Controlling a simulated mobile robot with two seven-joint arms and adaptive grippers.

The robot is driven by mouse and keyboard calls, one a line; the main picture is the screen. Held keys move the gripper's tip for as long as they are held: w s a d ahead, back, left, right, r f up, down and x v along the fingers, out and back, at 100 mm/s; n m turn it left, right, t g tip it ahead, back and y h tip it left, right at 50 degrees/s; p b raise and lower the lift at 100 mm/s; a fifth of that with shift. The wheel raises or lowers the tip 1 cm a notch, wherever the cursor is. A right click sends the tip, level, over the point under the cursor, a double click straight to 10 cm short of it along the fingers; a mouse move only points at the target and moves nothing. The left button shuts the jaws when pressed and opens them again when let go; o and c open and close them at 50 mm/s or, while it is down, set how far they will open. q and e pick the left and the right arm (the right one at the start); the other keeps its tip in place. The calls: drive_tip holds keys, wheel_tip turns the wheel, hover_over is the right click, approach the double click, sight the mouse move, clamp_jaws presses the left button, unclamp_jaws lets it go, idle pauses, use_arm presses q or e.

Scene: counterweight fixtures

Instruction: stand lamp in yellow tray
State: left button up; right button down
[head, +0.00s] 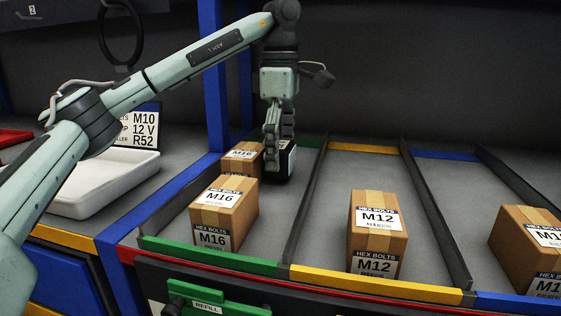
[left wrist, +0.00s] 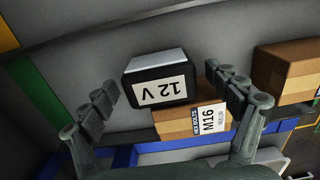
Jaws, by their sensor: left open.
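A dark block with a white "12 V" label and a pale face (left wrist: 160,86), the only thing here that could be the lamp, sits in the green-edged lane beside an M16 box. In the head view this lamp (head: 284,166) is partly hidden behind my left gripper (head: 279,148). The gripper points down over it, open, with one finger on each side in the left wrist view; I cannot see contact. The yellow tray seems to be the middle lane with yellow edges (head: 375,287); it holds an M12 box (head: 377,232) near its front. My right gripper is not in view.
Two M16 boxes (head: 223,212) stand in the green-edged lane. Dark dividers (head: 315,190) separate the lanes. A blue-edged lane at right holds another box (head: 525,240). A blue post (head: 213,80) rises left of the gripper. The yellow lane's back half is clear.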

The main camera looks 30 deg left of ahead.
use_arm(q)
drive_tip(key=shift+f, duration=0.95)
drive_tip(key=shift+r, duration=0.1)
drive_tip(key=c, duration=1.6)
